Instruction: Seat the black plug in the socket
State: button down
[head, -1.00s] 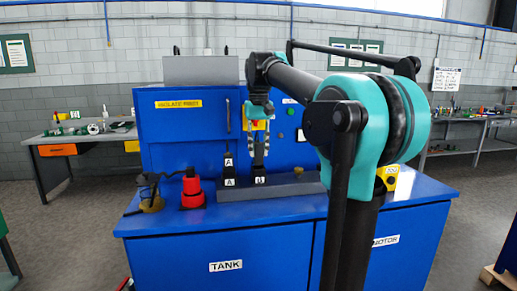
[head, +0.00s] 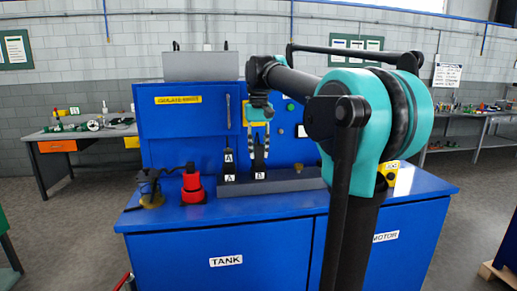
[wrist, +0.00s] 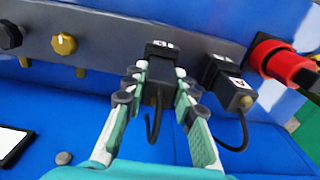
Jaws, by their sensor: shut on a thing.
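A black plug (wrist: 160,76) with a thin dark cord is between the fingers of my gripper (wrist: 159,88) in the wrist view. My gripper also shows in the head view (head: 259,150), over the socket marked B (head: 261,175) on the grey rail. My gripper is shut on the plug. The plug lines up with the B socket (wrist: 160,46), its end at the socket's mouth. The fingers and plug body hide how deep it sits. A second black plug (wrist: 236,90) marked A stands in the neighbouring A socket (wrist: 214,62).
The grey rail (head: 300,184) lies on the blue cabinet. A gold knob (wrist: 64,43) and a black knob (wrist: 9,35) sit along the rail. The cabinet top's front is clear.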

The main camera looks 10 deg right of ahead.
aim_at(259, 145)
jog(key=shift+f, duration=0.55)
jog(key=c, duration=1.1)
grip_release()
jog(key=shift+c, duration=0.2)
notch_tip(259, 145, up, 12)
